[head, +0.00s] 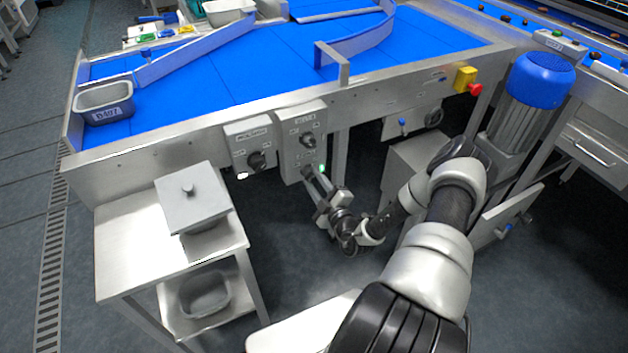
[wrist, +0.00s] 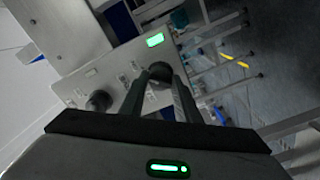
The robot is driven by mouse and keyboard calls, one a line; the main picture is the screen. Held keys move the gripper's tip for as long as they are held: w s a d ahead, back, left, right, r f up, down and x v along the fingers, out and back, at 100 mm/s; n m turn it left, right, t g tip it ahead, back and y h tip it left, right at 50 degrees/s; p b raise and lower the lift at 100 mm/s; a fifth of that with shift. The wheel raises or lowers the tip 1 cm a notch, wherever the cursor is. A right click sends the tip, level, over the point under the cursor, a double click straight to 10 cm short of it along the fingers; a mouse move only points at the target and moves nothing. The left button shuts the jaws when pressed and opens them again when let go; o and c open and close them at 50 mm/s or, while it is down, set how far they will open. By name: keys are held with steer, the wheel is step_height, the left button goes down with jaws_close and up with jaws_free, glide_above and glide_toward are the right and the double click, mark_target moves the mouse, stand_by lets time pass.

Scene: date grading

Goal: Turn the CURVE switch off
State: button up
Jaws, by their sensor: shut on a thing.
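A grey control box (head: 290,150) hangs on the front of the conveyor frame. It carries an upper black knob (head: 307,139) and a lower knob mostly hidden by my gripper (head: 312,176). In the wrist view the two fingers of my gripper (wrist: 161,80) are shut on this dark knob (wrist: 159,69). The other dark knob (wrist: 98,101) on the same panel (wrist: 120,65) is apart from the fingers. The small labels are too blurred to read, so I cannot tell which knob is CURVE.
A second box (head: 240,133) with a black knob (head: 257,161) is just left. A steel side table (head: 120,250) with a lidded container (head: 190,195) stands at lower left. A yellow box with a red button (head: 475,88) is at right. The blue belt (head: 240,75) runs above.

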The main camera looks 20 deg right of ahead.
steer(key=n+p, duration=0.1)
steer(key=n, duration=0.3)
steer(key=shift+r, duration=0.1)
steer(key=n+p, duration=0.2)
steer(key=n, duration=0.2)
steer(key=shift+n, duration=0.3)
steer(key=n+p, duration=0.1)
steer(key=n, duration=0.3)
steer(key=n+p, duration=0.1)
steer(key=n, duration=0.4)
steer(key=shift+p, duration=0.3)
steer(key=shift+d, duration=0.1)
steer(key=o, duration=1)
steer(key=shift+o, duration=0.2)
